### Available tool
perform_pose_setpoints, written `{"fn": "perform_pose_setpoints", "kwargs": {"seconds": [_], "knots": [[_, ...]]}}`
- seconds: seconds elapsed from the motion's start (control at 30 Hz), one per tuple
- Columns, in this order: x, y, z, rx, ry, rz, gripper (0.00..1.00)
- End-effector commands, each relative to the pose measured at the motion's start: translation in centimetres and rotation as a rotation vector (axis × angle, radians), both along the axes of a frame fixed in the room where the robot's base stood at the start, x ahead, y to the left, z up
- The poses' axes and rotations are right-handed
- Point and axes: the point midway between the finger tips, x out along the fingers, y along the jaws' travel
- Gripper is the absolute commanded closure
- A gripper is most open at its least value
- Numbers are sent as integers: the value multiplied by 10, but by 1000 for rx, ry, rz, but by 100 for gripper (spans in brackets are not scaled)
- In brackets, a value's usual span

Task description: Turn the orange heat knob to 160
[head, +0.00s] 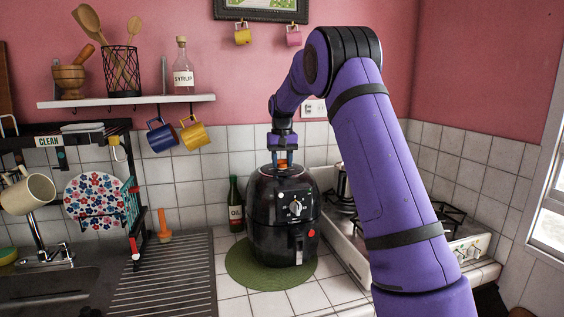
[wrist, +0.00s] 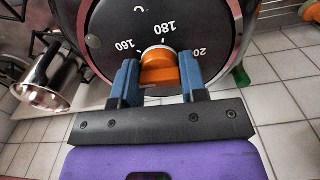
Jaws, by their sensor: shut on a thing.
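The orange heat knob (wrist: 159,72) sits on the black dial face on top of the black air fryer (head: 266,225). In the wrist view the blue fingers of my gripper (wrist: 158,76) are shut on the knob, one on each side. Printed marks 160, 180 and a partly hidden 20… run around the knob, with 180 just above it and 160 at upper left. A pale mark shows at the knob's upper edge, near 180; its exact setting is hard to read. In the head view my gripper (head: 283,157) points down onto the fryer's top.
The fryer stands on a round green mat (head: 241,272). A dark oil bottle (head: 236,205) is close on its left, and a stove (head: 445,232) with a metal pot (wrist: 48,77) is on its right. A white shelf (head: 130,102) hangs at upper left.

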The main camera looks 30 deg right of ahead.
Motion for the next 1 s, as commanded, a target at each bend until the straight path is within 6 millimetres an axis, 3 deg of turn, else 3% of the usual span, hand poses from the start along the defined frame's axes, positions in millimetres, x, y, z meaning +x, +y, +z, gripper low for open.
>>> {"fn": "perform_pose_setpoints", "kwargs": {"seconds": [0.6,1.0], "knots": [[1,0,2,-1,-5,-530,84],[1,-1,2,0,-5,-687,84]]}}
